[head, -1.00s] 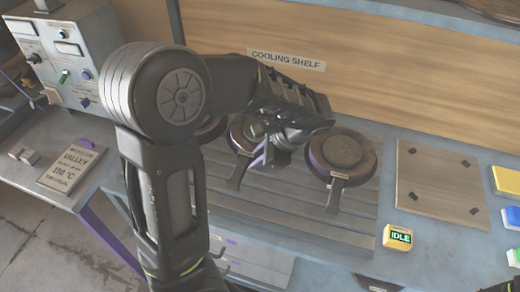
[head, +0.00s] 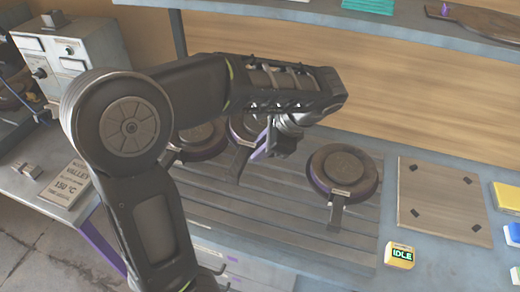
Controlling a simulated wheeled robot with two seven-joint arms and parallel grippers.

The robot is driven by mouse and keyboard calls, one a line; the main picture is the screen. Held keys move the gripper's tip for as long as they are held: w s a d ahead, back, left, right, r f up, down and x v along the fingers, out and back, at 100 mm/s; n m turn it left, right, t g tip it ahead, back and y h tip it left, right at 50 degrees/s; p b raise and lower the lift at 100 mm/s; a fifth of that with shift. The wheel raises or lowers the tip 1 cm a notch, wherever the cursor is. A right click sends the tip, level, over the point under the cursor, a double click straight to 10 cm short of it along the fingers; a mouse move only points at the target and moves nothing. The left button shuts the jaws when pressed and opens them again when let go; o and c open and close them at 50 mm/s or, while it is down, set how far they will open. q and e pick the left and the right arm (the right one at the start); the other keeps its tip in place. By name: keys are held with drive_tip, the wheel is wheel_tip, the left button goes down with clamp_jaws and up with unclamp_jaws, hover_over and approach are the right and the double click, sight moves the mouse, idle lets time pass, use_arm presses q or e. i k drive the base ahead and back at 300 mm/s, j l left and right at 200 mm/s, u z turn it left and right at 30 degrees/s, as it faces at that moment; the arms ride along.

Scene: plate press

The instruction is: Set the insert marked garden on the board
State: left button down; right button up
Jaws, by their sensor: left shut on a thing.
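My left gripper (head: 272,145) is at the middle round insert (head: 240,130) on the right side of it, shut on it. This insert is dark, with a purple edge and a handle pointing toward me; my arm hides much of it. It looks slightly raised from the grooved shelf. A similar insert (head: 343,168) lies to the right, its handle toward me. Another insert (head: 200,138) lies at left, partly hidden by my arm. No garden mark is legible. The square wooden board (head: 440,205) with dark corner marks lies bare at right. My right gripper is out of view.
A yellow IDLE display (head: 400,255) stands in front of the board. Coloured blocks, such as a yellow one (head: 508,198), line the right edge. A grey control box (head: 75,60) and a sign reading VALLEY 150 °C (head: 66,184) are at left. An upper shelf (head: 330,17) overhangs behind.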

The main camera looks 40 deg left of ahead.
sight(444, 213)
drive_tip(key=i+l, duration=0.1)
drive_tip(key=l, duration=0.35)
drive_tip(key=i+l, duration=0.1)
drive_tip(key=l, duration=0.35)
drive_tip(key=i+l, duration=0.1)
drive_tip(key=l, duration=0.35)
drive_tip(key=i+l, duration=0.1)
drive_tip(key=l, duration=0.35)
drive_tip(key=i+l, duration=0.1)
drive_tip(key=l, duration=0.35)
drive_tip(key=i+l, duration=0.1)
drive_tip(key=l, duration=0.35)
